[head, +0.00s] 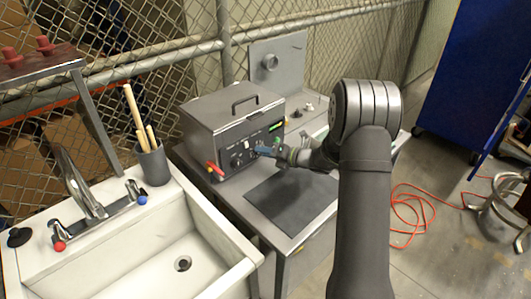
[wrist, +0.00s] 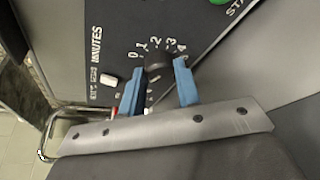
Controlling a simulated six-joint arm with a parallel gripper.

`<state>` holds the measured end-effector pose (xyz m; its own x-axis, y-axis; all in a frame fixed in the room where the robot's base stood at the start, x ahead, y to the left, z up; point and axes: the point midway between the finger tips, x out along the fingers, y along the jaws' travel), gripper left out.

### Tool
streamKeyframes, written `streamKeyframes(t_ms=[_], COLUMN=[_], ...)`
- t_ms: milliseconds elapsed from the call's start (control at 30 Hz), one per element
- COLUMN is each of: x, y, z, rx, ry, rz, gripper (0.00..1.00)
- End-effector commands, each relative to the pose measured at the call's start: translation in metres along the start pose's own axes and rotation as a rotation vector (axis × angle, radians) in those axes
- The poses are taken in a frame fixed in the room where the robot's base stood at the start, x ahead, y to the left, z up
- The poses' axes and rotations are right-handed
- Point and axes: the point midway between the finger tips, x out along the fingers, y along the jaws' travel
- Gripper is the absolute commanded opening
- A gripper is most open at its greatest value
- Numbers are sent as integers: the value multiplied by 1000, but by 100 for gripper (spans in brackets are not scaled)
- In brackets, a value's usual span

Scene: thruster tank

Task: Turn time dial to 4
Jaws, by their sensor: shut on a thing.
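The time dial (wrist: 158,63) is a dark round knob on the black control panel (wrist: 112,35), beside a printed scale from 0 to 4 and the word MINUTES. My gripper (wrist: 158,82) has blue fingers on both sides of the dial and is shut on it. The fingers hide part of the dial, and I cannot tell which number it points to. In the head view my gripper (head: 268,150) is at the front panel of the grey tank (head: 222,107), and the dial cannot be made out there.
A white switch (wrist: 108,79) and a green button (wrist: 219,2) are on the panel near the dial. A red-handled part (head: 215,170) sticks out at the tank's lower left corner. A dark mat (head: 290,205) lies clear in front. A sink (head: 150,245) stands left.

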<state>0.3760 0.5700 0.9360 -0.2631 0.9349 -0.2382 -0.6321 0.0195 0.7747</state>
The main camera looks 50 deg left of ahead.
Motion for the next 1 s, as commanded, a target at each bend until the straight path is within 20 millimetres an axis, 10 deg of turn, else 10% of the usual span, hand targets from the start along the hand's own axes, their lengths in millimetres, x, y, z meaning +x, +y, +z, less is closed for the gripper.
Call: streamKeyframes(t_ms=[1000], x=[1], y=[7], z=[-5], rx=[-867], ry=[-17], rz=[-331], gripper=[7])
